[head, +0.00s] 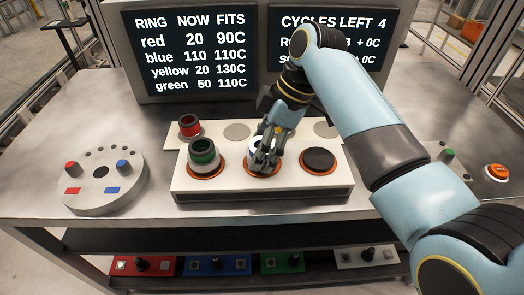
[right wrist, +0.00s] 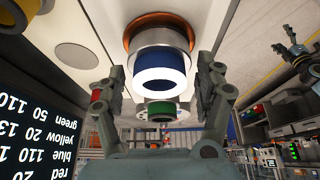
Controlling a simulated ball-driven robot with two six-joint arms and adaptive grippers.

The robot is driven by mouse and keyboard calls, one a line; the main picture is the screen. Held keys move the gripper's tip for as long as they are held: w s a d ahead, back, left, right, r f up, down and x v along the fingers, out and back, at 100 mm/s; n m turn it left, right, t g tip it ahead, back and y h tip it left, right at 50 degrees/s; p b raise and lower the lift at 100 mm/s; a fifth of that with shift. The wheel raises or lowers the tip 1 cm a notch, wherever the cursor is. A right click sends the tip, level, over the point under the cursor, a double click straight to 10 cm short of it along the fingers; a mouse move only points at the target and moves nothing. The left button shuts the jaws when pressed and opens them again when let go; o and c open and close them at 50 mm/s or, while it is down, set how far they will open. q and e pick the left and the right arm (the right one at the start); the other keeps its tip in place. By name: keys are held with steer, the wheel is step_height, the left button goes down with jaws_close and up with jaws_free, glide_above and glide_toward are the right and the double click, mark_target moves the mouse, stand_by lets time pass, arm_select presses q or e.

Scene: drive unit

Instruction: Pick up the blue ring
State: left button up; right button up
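The blue ring (right wrist: 160,20) sits on the middle orange-rimmed station of the white block. In the right wrist view its blue band lies above a bright pale rim, with blue showing inside the opening. My right gripper (right wrist: 162,88) is open, one finger on each side of the ring, with gaps visible between fingers and ring. In the head view my right gripper (head: 268,155) comes down over the middle station and hides most of the ring. A small dark jointed part at the right of the right wrist view may be my left gripper (right wrist: 288,50); its fingers are too small to judge.
The green ring (head: 203,153) stands on the left station, close beside. A red ring (head: 189,126) stands behind. The right station (head: 319,160) is dark and empty. A round knob panel (head: 101,180) lies left. The screen (head: 190,50) reads blue 110, fits 110C.

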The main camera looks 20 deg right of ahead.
steer(key=c, duration=1.1)
steer(key=shift+c, duration=0.2)
